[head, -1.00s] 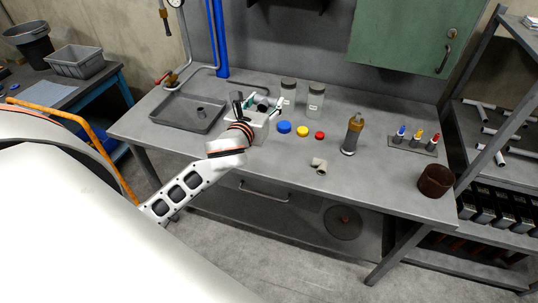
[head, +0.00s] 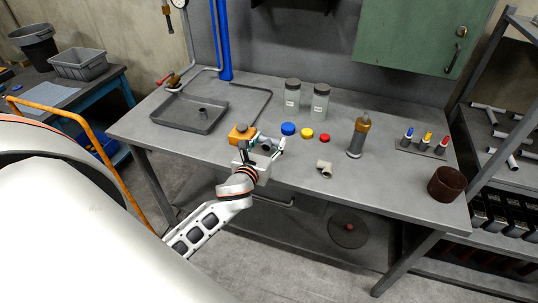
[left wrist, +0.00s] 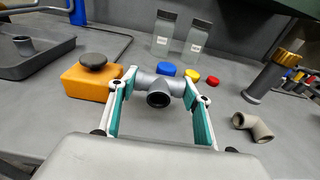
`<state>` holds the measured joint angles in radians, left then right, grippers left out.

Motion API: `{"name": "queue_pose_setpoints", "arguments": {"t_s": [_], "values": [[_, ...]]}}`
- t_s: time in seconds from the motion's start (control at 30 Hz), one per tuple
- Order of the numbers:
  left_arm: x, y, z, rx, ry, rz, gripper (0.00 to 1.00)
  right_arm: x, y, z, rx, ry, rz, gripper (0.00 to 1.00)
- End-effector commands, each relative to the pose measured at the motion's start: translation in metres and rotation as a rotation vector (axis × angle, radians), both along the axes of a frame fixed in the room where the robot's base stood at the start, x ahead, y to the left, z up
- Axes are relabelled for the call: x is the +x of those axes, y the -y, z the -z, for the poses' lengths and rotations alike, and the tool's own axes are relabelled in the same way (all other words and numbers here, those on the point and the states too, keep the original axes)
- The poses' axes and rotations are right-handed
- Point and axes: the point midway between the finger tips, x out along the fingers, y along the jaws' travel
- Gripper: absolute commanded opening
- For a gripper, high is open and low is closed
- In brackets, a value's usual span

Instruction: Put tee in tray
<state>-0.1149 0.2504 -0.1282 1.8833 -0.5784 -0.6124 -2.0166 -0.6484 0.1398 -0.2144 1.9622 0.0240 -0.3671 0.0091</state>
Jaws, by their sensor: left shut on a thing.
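The tee (left wrist: 160,92) is a grey pipe fitting with its dark open end facing the camera in the left wrist view. My left gripper (head: 265,151) is shut on it, with the teal-lined fingers (left wrist: 160,104) on either side of the tee. In the head view the tee is small and partly hidden by the gripper, near the bench's front edge. The grey tray (head: 180,110) lies on the bench to the left of the gripper, with a small grey cylindrical piece (head: 203,110) in it. The tray also shows at the left wrist view's left edge (left wrist: 45,62). My right gripper is out of view.
An orange block with a dark knob (head: 240,138) stands beside the gripper, towards the tray. Blue, yellow and red caps (head: 307,133), two jars (head: 320,100), a beige elbow (head: 324,169) and a brown-topped bottle (head: 357,138) stand to the right.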

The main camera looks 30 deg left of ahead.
Motion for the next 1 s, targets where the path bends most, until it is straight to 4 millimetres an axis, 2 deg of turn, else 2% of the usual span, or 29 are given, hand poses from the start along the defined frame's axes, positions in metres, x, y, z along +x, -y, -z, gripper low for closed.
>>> {"name": "queue_pose_setpoints", "arguments": {"t_s": [0.07, 0.2, 0.37, 0.8, 0.83, 0.87, 1.0], "values": [[0.000, 0.000, 0.004, 0.000, 0.002, 0.000, 0.18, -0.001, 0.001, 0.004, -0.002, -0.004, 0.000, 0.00], [0.000, 0.000, 0.024, 0.000, -0.002, -0.001, 0.18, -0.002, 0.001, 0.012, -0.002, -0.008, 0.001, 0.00], [0.000, 0.000, 0.039, 0.000, 0.000, -0.001, 0.18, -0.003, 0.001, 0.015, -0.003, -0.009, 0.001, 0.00], [0.000, 0.000, 0.045, 0.000, 0.001, 0.001, 0.18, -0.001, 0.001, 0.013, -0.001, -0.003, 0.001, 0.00], [0.000, 0.000, 0.045, 0.000, 0.000, 0.000, 0.56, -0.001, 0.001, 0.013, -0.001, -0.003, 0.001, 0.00], [0.000, 0.000, 0.044, 0.000, 0.000, 0.000, 0.64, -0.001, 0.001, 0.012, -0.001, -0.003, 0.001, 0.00], [0.000, 0.000, 0.044, 0.000, 0.000, 0.000, 0.65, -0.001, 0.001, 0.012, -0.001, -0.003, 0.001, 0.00]]}}
